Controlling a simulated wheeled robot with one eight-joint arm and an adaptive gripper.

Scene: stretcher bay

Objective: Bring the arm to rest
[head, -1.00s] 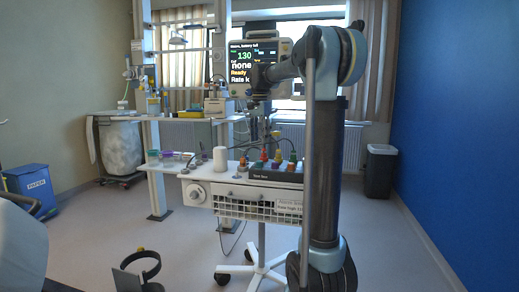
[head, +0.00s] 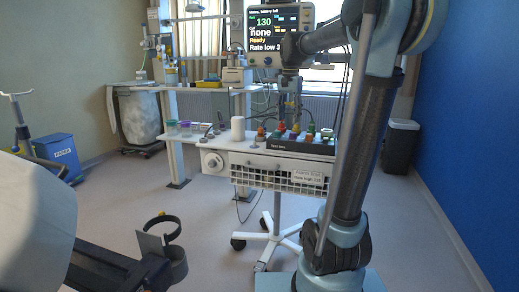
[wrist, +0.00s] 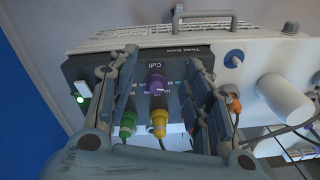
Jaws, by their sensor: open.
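My arm reaches in from the right in the head view, and my gripper (head: 290,112) points down over the dark test box (head: 300,146) on the white cart (head: 225,158). The wrist view shows my gripper (wrist: 160,62) with its two fingers apart. The test box (wrist: 155,60) lies beyond the fingers. A purple connector (wrist: 156,86) under the word "Cuff" and a yellow connector (wrist: 159,122) appear between them. A green connector (wrist: 128,124) is close to the left finger. I cannot tell whether the fingers touch anything.
A white cylinder (head: 238,130) is left of the box. A black curved bracket (head: 172,262) is in front. Floor between is clear.

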